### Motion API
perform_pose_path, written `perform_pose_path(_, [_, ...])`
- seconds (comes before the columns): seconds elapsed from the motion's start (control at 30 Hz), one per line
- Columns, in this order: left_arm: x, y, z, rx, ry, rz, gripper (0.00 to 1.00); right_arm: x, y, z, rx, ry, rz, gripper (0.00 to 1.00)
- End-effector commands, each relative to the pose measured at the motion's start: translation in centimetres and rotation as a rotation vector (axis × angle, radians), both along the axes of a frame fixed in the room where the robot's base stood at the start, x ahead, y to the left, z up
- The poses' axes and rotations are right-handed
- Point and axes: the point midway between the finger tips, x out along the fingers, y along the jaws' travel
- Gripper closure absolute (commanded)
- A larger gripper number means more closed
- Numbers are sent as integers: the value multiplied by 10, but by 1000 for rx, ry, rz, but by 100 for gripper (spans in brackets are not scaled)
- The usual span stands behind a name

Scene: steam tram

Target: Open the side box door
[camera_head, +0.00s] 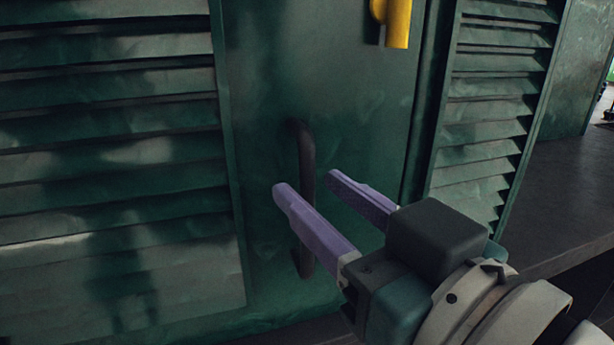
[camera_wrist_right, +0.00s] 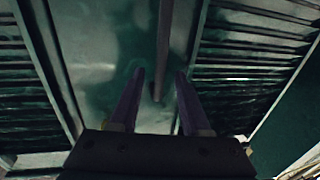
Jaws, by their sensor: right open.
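The side box door is a dark green panel (camera_head: 350,100) between two louvred sections. A dark vertical bar handle (camera_head: 306,150) is fixed to it. My right gripper (camera_head: 305,181) is open, with two purple fingers pointing at the door by the handle. In the head view one finger overlaps the handle's lower half. In the right wrist view the handle (camera_wrist_right: 164,50) runs down between the lines of the two fingers (camera_wrist_right: 158,72). I cannot tell whether the fingers touch it. The door looks shut. My left gripper is not in view.
Louvred green panels stand to the left (camera_head: 110,150) and right (camera_head: 490,110) of the door. A yellow fitting (camera_head: 397,24) sticks out at the door's upper right. A dark flat surface (camera_head: 560,195) lies open at the right.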

Motion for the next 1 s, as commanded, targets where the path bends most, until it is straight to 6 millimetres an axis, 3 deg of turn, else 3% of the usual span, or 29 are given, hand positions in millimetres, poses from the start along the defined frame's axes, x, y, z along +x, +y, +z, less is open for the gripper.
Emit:
perform_pose_path(0.2, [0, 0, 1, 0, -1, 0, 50, 21, 12, 0, 0, -1, 0, 53])
perform_pose_path(0.5, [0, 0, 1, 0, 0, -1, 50, 23, 13, 0, 0, 1, 0, 53])
perform_pose_path(0.93, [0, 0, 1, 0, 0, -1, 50, 23, 13, 0, 0, 1, 0, 100])
perform_pose_path(1.0, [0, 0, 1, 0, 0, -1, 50, 23, 13, 0, 0, 1, 0, 100])
